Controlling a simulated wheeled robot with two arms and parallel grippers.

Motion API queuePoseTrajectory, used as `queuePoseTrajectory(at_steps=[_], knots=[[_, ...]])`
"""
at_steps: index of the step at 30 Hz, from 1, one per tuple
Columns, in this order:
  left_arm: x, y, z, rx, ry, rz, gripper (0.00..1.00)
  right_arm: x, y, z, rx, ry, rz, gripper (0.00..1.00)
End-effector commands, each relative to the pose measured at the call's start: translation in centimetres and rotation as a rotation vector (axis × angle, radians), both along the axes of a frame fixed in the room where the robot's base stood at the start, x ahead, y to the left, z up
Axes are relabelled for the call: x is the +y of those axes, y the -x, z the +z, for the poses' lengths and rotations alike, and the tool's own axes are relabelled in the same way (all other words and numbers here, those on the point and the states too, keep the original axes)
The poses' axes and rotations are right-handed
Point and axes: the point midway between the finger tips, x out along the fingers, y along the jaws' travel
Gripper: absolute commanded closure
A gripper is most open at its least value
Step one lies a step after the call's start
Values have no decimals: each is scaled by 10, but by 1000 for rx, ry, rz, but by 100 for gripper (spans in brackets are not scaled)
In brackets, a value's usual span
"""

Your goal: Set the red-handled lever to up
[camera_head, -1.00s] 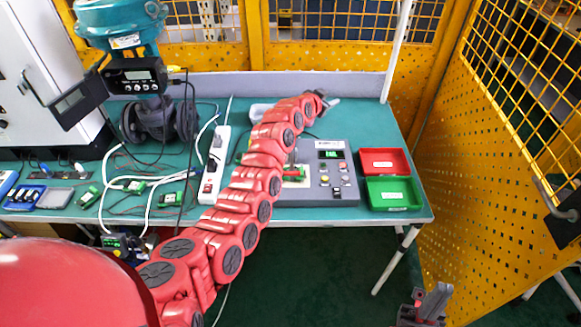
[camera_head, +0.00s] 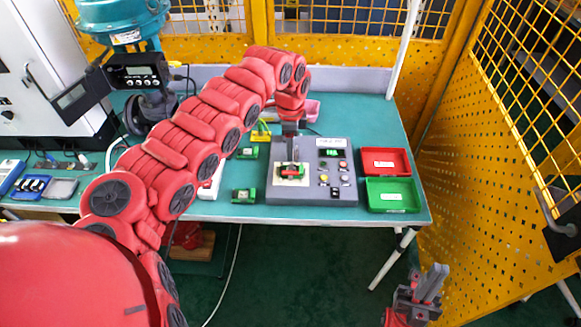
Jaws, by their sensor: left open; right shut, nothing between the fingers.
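A grey control box (camera_head: 340,190) stands on the green table. A small red-and-green piece (camera_head: 292,170) sits on the pale square at its left. I cannot tell whether its red part is the lever's handle, and no red-handled lever shows clearly. My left gripper (camera_head: 291,158) is open and points down at that piece from just above or behind it; contact cannot be told. Its arm comes in from the left and arches over the table. My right gripper (camera_head: 434,283) is shut and empty, low in front of the table at the right.
A red tray (camera_head: 385,151) and a green tray (camera_head: 414,194) lie right of the box. Small green modules (camera_head: 244,195) lie to its left. A teal valve actuator (camera_head: 122,18) stands at the back left. A yellow perforated fence (camera_head: 480,190) bounds the right side.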

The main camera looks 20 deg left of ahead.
Motion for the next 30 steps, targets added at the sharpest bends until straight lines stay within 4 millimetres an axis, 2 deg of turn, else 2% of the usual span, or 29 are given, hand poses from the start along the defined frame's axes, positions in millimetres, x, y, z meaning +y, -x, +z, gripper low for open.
queuePoseTrajectory(at_steps=[1,3,9,13,18,27,30], knots=[[-1,1,-8,4,1,0,57,0,0,9,0,0,0,100],[-1,1,-25,4,0,0,57,0,0,15,0,0,0,100],[-2,1,-72,2,3,-1,57,0,0,26,0,0,0,100],[-3,0,-93,-1,5,-1,57,0,0,29,0,0,0,100],[-1,-1,-106,-3,1,0,57,0,0,31,0,0,0,100],[0,-1,-109,-5,1,0,57,0,0,31,0,0,0,100],[0,-1,-109,-5,1,1,74,0,0,31,0,0,0,100]])
